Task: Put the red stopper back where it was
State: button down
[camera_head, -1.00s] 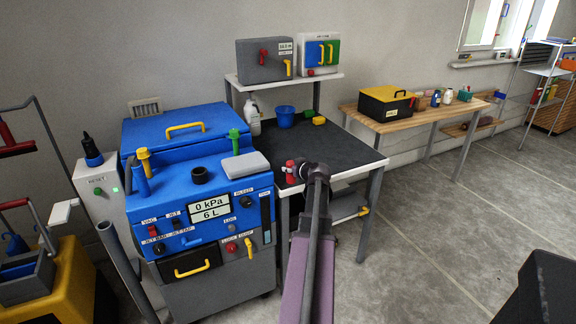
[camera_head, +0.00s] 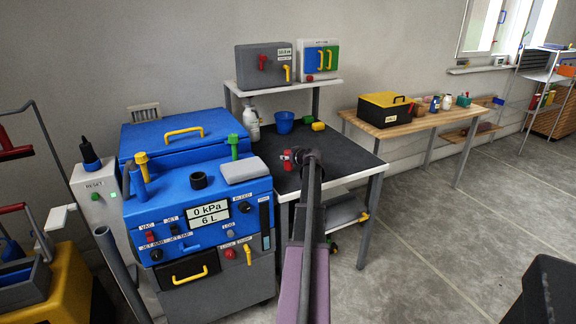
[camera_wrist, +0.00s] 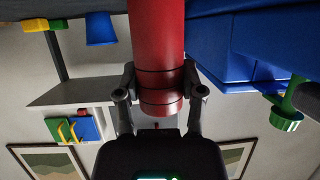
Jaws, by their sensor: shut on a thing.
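The red stopper (camera_wrist: 157,38) is a red cylinder with a ringed lower end. In the wrist view, which looks upside down, my gripper (camera_wrist: 160,92) is shut on the ringed end, one finger on each side. In the head view the stopper (camera_head: 287,160) shows as a small red piece at my gripper (camera_head: 297,159), in front of the black bench top and right of the blue machine (camera_head: 160,215). An open black round port (camera_head: 199,181) stands on the machine's top. The stopper's far end is cut off in the wrist view.
The machine top also has a yellow-capped post (camera_head: 142,158), a green-capped post (camera_head: 233,140) and a grey block (camera_head: 245,172). A white bottle (camera_head: 252,124), blue bucket (camera_head: 284,122) and small blocks (camera_head: 318,126) stand behind on the bench (camera_head: 345,160). Much of the bench is clear.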

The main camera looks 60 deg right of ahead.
aim_at(290, 165)
jog(key=shift+f, duration=0.1)
dwell(0.3)
jog(key=shift+f+b, duration=1.65)
jog(key=shift+b, duration=0.1)
jog(key=shift+f, duration=0.1)
jog(key=shift+a+f+b, duration=0.15)
jog(key=shift+f+b, duration=0.05)
jog(key=shift+b, duration=0.3)
jog(key=shift+c, duration=1)
grip_release()
jog(key=shift+s, duration=0.1)
jog(key=shift+r, duration=0.15)
